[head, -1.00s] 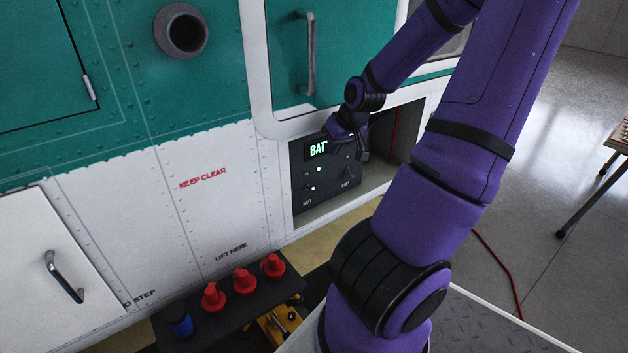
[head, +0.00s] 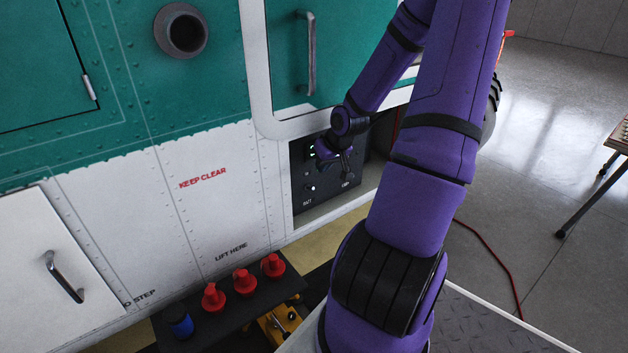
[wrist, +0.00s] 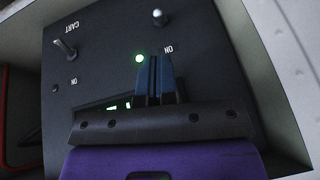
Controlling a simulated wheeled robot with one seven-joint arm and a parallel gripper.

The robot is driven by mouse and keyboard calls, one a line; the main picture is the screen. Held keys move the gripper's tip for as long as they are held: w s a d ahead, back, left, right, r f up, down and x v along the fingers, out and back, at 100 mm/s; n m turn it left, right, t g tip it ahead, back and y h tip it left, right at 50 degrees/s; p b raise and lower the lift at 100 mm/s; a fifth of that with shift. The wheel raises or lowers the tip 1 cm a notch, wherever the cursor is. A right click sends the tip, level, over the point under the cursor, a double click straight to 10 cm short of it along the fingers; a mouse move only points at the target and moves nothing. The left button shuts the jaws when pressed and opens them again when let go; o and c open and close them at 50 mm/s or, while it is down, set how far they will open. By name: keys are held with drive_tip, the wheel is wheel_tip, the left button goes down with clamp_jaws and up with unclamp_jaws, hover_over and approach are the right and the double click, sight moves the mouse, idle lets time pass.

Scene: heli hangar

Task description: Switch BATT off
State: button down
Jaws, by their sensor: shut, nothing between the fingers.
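A dark switch panel (head: 299,178) sits in the recess of the white and green helicopter side. The BATT toggle (head: 311,188) is at its lower left, above the BATT label; it also shows at the top of the wrist view (wrist: 159,18), where the picture is upside down. I cannot tell firmly which way it leans. A green lamp (wrist: 140,58) is lit near its ON mark. The green display (wrist: 117,106) is lit but mostly hidden by my gripper. My gripper (wrist: 153,60) is shut and empty, in front of the panel, with its fingertips apart from the BATT toggle.
The CART toggle (wrist: 66,48) stands beside the BATT toggle on the same panel. The recess walls and the frame under the green door (head: 290,60) bound the space. A dark shelf with red plugs (head: 245,282) and a blue one is below.

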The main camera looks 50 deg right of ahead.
sight(310, 188)
drive_tip(key=shift+x, duration=3.75)
drive_tip(key=shift+a+f, duration=0.1)
